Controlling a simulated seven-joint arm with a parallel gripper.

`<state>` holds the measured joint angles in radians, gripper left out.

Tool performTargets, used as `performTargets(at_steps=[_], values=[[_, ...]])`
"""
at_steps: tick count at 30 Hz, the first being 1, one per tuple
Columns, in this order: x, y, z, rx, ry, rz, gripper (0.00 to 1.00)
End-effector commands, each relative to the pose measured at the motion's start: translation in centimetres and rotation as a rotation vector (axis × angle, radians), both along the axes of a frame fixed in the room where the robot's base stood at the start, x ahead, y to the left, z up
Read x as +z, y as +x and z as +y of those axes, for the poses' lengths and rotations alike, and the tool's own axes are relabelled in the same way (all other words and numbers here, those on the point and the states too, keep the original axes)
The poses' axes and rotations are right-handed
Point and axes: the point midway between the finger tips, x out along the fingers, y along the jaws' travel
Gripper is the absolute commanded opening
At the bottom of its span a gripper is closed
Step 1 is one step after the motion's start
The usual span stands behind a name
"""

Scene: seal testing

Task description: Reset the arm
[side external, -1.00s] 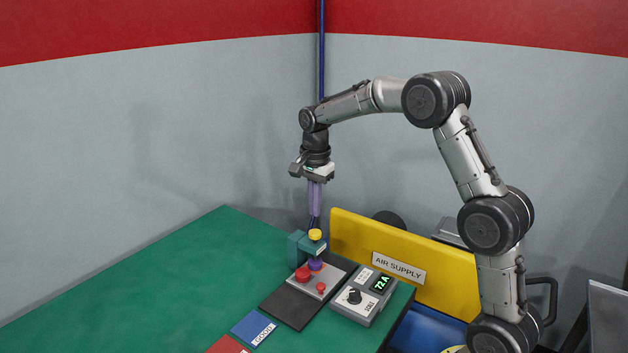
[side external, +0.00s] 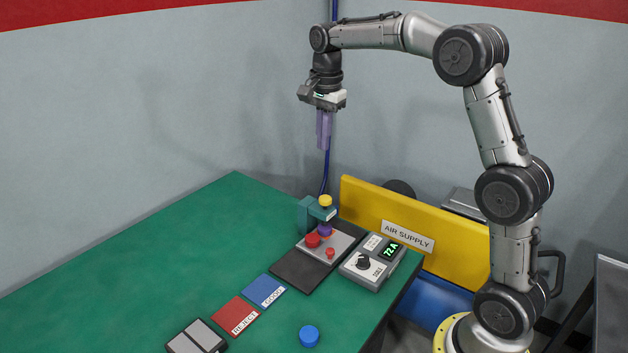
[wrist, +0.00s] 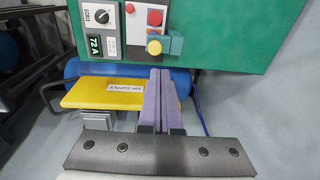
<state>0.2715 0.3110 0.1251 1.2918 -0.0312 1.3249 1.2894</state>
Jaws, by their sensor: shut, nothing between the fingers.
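My gripper (side external: 323,146) hangs in the air, fingers pointing down, above the table's back corner region and the test fixture. Its purple fingers are together, with nothing between them; they also show shut in the wrist view (wrist: 157,75). The test fixture (side external: 305,214), with a teal arm, a yellow knob (side external: 325,200), a purple piece (side external: 324,229) and red buttons, stands below the gripper, well apart from it.
A dial box (side external: 373,262) reading "72A" sits right of the fixture. A yellow "AIR SUPPLY" panel (side external: 365,205) stands behind it. Blue GOOD (side external: 262,289) and red REJECT (side external: 232,311) pads, a blue round piece (side external: 309,336) and a grey two-part block (side external: 196,338) lie in front. The table's left is clear.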

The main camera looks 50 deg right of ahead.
Motion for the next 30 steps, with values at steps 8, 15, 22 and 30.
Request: performTargets(at_steps=[8, 15, 22, 30], values=[[7.8, -6.9, 5.8, 0.134, -0.038, -0.152, 0.00], [8.9, -15.8, 10.0, 0.451, -0.099, -0.253, 0.00], [5.3, -24.1, 12.5, 0.857, -0.205, -0.324, 0.00], [-1.6, -29.1, 13.3, 1.314, -0.331, -0.304, 0.00]])
